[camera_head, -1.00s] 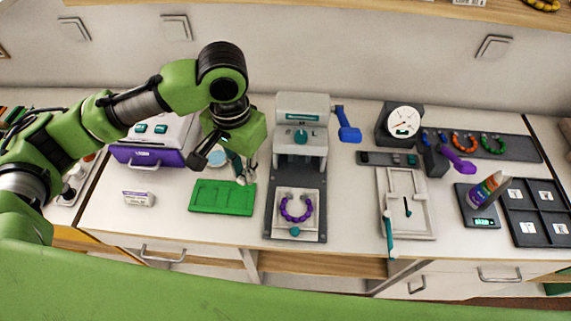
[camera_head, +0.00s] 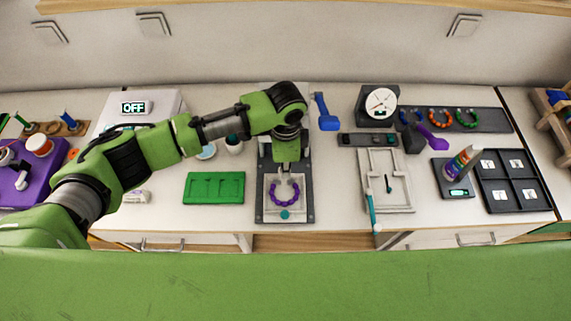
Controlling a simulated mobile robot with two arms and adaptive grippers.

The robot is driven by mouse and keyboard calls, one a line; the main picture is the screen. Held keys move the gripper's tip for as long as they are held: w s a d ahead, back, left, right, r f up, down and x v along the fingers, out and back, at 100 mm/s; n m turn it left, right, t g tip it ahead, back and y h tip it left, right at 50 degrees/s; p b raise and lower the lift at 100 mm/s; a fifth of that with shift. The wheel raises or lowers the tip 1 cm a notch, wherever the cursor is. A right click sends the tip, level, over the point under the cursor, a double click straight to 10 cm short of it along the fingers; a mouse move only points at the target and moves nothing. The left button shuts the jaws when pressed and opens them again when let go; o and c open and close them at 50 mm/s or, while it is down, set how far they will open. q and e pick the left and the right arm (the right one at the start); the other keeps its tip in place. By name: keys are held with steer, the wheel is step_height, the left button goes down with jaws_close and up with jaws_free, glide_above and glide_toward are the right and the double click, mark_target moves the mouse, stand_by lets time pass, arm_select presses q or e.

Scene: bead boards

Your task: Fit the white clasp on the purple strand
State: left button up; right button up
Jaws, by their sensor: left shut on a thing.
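The purple strand (camera_head: 268,194) lies as an open ring on the pale plate of the grey press (camera_head: 304,215), its gap toward the back. My left gripper (camera_head: 287,178) points down just over that gap, in front of the press body. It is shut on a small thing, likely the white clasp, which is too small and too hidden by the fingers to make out. I cannot tell whether it touches the strand. My right gripper is not in view.
A green tray (camera_head: 214,201) lies left of the press. The press's blue lever (camera_head: 326,118) stands at its right. A pale jig (camera_head: 399,205), a dial gauge (camera_head: 381,103), a bottle (camera_head: 459,164) on a scale and a dark sectioned tray (camera_head: 514,208) stand further right.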

arm_select(q)
step_height(320, 180, down, 3)
steer(key=b, duration=0.3)
steer(key=shift+f, duration=0.2)
steer(key=shift+f+b, duration=0.5)
steer(key=shift+f, duration=0.45)
steer(key=o, duration=0.9)
steer(key=shift+o, duration=0.4)
steer(key=shift+o, duration=1.2)
